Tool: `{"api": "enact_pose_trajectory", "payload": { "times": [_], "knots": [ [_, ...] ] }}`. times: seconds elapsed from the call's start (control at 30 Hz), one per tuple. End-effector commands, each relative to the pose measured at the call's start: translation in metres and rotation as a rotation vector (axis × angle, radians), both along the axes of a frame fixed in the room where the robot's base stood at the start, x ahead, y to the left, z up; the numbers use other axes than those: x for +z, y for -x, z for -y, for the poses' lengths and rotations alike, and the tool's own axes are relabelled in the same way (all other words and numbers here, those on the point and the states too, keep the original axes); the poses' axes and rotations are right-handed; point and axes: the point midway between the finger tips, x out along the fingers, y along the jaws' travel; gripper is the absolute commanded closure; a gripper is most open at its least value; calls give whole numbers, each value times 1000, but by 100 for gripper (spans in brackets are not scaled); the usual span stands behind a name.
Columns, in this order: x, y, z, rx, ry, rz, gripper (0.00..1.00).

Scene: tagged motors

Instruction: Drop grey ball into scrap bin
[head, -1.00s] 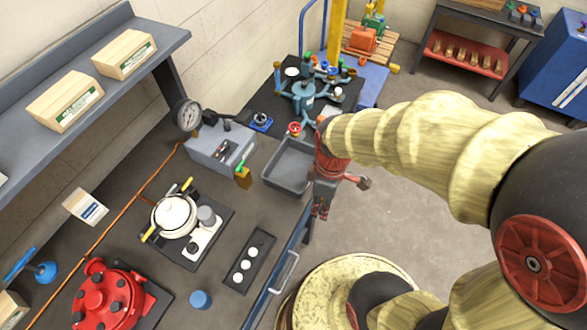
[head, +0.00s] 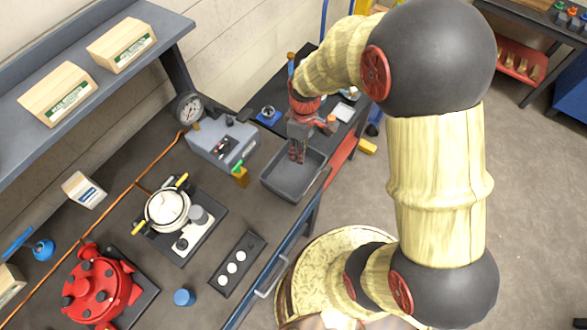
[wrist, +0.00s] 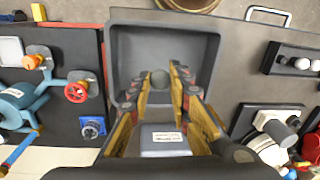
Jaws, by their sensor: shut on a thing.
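The grey ball (wrist: 160,79) shows in the wrist view between my fingertips, and my gripper is shut on it. In the head view my gripper (head: 297,153) points down over the grey open tray (head: 278,188), which looks like the scrap bin. The ball cannot be made out there. In the wrist view the bin (wrist: 205,50) lies behind the ball and fingertips, and its visible floor looks empty. The height of the ball above the bin floor is hard to tell.
A grey unit with a gauge (head: 189,107) stands left of the bin. A small block with a green top (head: 240,175) is close to its left edge. A black strip with white balls (head: 238,263) and a red motor (head: 100,286) lie nearer. Open floor is at right.

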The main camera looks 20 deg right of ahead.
Motion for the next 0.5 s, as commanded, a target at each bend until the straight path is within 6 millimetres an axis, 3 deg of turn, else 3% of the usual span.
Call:
{"api": "enact_pose_trajectory", "payload": {
  "times": [0.5],
  "knots": [
    [-52, 1, 0, 0, 0, -1, 96]
  ]
}}
